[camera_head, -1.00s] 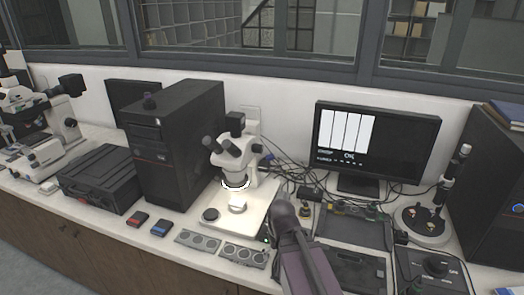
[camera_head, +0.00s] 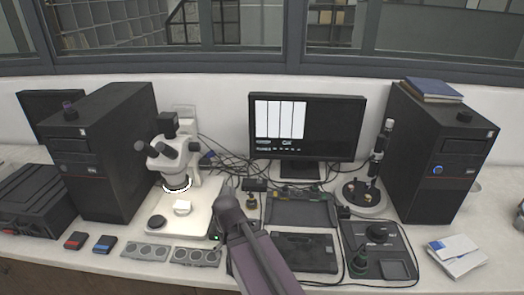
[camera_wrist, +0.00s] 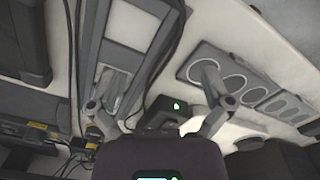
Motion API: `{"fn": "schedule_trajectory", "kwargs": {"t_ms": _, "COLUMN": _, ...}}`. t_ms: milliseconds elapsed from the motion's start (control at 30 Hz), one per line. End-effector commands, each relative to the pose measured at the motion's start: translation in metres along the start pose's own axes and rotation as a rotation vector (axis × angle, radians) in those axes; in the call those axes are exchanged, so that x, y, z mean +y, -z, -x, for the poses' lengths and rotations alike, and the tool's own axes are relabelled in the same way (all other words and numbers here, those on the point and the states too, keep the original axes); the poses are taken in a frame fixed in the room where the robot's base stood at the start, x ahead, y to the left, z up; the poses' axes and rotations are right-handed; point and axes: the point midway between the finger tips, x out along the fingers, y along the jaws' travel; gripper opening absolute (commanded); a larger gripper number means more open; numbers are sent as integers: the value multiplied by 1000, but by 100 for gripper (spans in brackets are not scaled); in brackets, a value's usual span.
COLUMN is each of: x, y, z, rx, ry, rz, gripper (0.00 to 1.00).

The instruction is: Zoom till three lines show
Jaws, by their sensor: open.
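The monitor (camera_head: 336,122) shows a white picture split by thin dark vertical lines; I make out three. Small text below it is too small to read surely. The white stereo microscope (camera_head: 170,150) stands left of it on a pale base (camera_head: 196,222), its ring light lit. My arm rises at the front centre in the head view, and it hides my fingertips there. In the wrist view my gripper (camera_wrist: 158,95) is open, fingers spread wide and empty. A small black box with a green light (camera_wrist: 172,107) shows between the fingers; its light also shows beside the microscope base.
A black control box with a knob (camera_head: 380,248) and an open black tray (camera_head: 302,208) are to the right. Black computer towers (camera_head: 440,150) stand at both sides. Loose cables cross the bench behind.

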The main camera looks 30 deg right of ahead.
Motion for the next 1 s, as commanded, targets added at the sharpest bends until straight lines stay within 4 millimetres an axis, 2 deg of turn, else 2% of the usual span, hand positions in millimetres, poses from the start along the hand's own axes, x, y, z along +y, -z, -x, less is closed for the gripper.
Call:
{"fn": "schedule_trajectory", "kwargs": {"t_ms": 333, "x": 0, "y": 0, "z": 0, "rx": 0, "ry": 0, "rz": 0, "gripper": 100}}
{"fn": "schedule_trajectory", "kwargs": {"t_ms": 400, "x": 0, "y": 0, "z": 0, "rx": 0, "ry": 1, "rz": 0, "gripper": 83}}
{"fn": "schedule_trajectory", "kwargs": {"t_ms": 567, "x": -1, "y": 5, "z": 1, "rx": 2, "ry": 29, "rz": 7, "gripper": 83}}
{"fn": "schedule_trajectory", "kwargs": {"t_ms": 767, "x": -6, "y": 22, "z": 8, "rx": 16, "ry": 153, "rz": 36, "gripper": 83}}
{"fn": "schedule_trajectory", "kwargs": {"t_ms": 1000, "x": -11, "y": 59, "z": 30, "rx": 87, "ry": 408, "rz": 99, "gripper": 83}}
